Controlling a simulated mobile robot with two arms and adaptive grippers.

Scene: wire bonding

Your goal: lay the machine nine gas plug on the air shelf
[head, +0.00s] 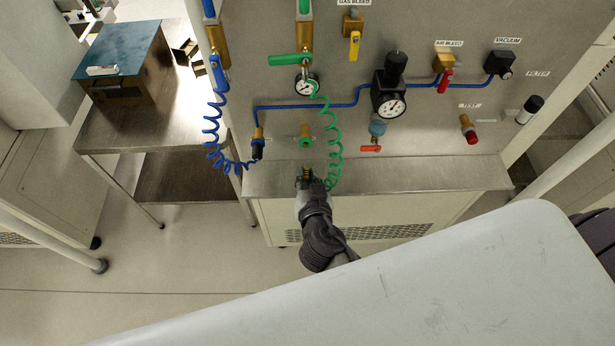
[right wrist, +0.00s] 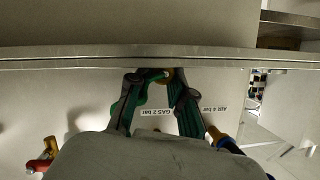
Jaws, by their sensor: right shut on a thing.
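The gas plug (head: 307,172) is a small brass piece at the lower end of the green coiled hose (head: 336,140). My right gripper (head: 309,181) is shut on it, over the metal shelf (head: 420,177) along the foot of the panel. In the right wrist view the fingers (right wrist: 157,80) close around a brass and green piece, partly hidden by them. Whether the plug touches the shelf cannot be told. The green gas socket (head: 305,141) on the panel above is empty. My left gripper is not in view.
A black plug on the blue coiled hose (head: 212,130) sits at the panel, left of the green socket. The shelf right of my gripper is clear. A steel table (head: 115,132) stands left.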

